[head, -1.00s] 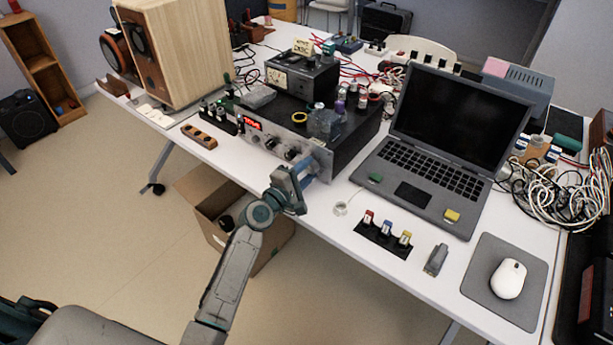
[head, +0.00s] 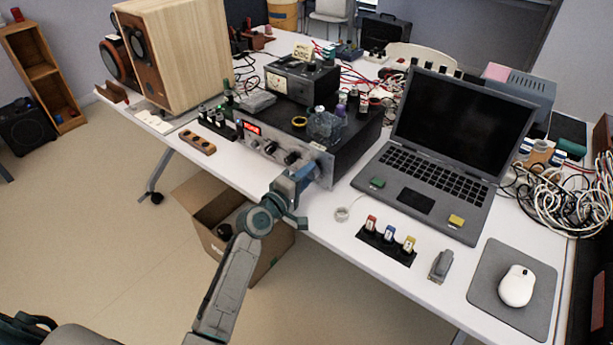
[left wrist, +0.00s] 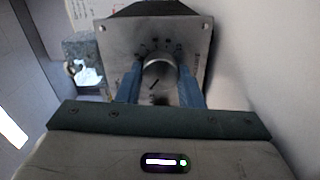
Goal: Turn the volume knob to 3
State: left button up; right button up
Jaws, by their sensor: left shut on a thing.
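The amplifier (head: 352,142) is a black box with a silver front panel and a red display (head: 252,128), near the table's front edge. My left gripper (head: 305,173) is at the right end of this panel and hides the knob in the head view. In the left wrist view, the round metal volume knob (left wrist: 158,69) sits between the two blue fingers of my left gripper (left wrist: 161,88), which are shut on it. Dark marks ring the knob on the silver panel (left wrist: 190,40). The scale numbers are too small to read. My right gripper is not in view.
A laptop (head: 440,150) stands right of the amplifier. Coloured knobs on a black strip (head: 388,243), a grey clip-like part (head: 441,265) and a white mouse (head: 516,285) lie in front. A wooden speaker (head: 190,50) stands left. An open cardboard box (head: 205,222) is below the table edge.

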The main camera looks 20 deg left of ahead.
pick_arm(q)
jog(key=shift+f, duration=0.1)
jog(key=o, duration=1)
jog(key=shift+c, duration=0.2)
jog(key=v, duration=1)
jog(key=shift+s, duration=0.4)
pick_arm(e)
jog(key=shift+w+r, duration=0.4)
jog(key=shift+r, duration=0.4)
pick_arm(q)
jog(key=shift+a, duration=0.15)
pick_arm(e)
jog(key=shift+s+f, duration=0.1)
